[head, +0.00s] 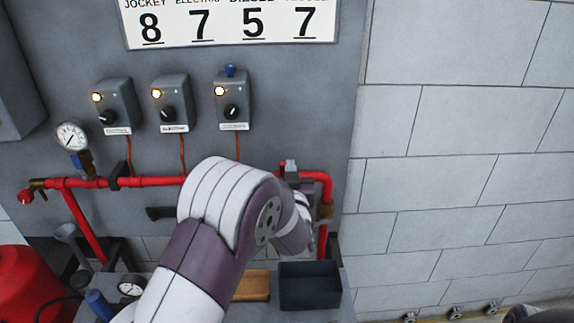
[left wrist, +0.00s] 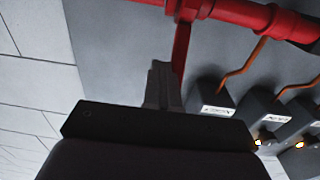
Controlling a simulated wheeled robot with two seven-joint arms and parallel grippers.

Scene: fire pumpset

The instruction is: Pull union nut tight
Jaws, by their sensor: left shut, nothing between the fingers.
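The red pipe (head: 150,181) runs along the grey panel and turns down at its right end. My right gripper is not in view.
Three control boxes (head: 170,103) with lit lamps hang above the pipe, and a gauge (head: 72,136) is at the left. A dark open bin (head: 310,286) and an orange-brown block (head: 252,286) lie below. A block wall (head: 450,180) stands at the right.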

